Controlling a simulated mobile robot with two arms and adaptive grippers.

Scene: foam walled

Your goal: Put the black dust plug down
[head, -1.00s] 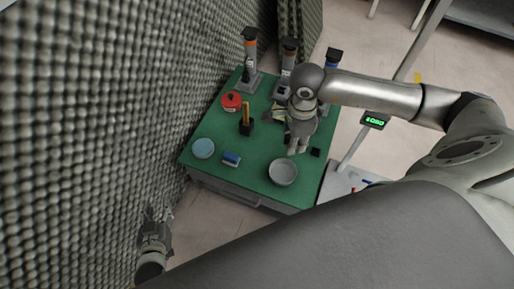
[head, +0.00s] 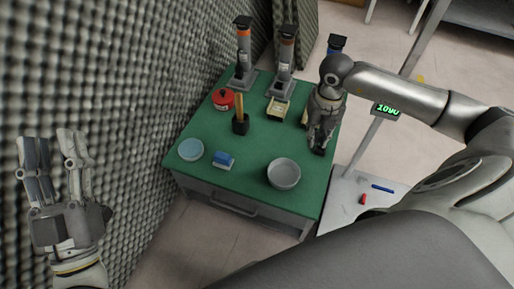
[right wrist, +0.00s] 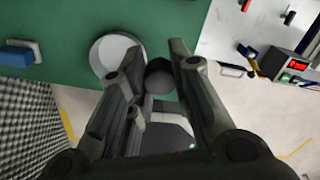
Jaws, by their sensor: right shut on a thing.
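The black dust plug shows as a dark round piece (right wrist: 158,76) between the finger ends in the right wrist view. In the head view my right gripper (head: 319,146) points down over the right side of the green table, shut on the plug, which it largely hides there. Whether the plug touches the table I cannot tell. My left gripper (head: 54,150) is open and empty at the far left, beside the foam wall and away from the table.
On the green table (head: 240,182) stand a grey bowl (head: 284,174), a pale blue dish (head: 191,150), a blue block (head: 223,160), a red tin (head: 223,99), a wooden-handled tool (head: 240,113) and dark-capped stands at the back. A white side surface (head: 372,206) holds small tools.

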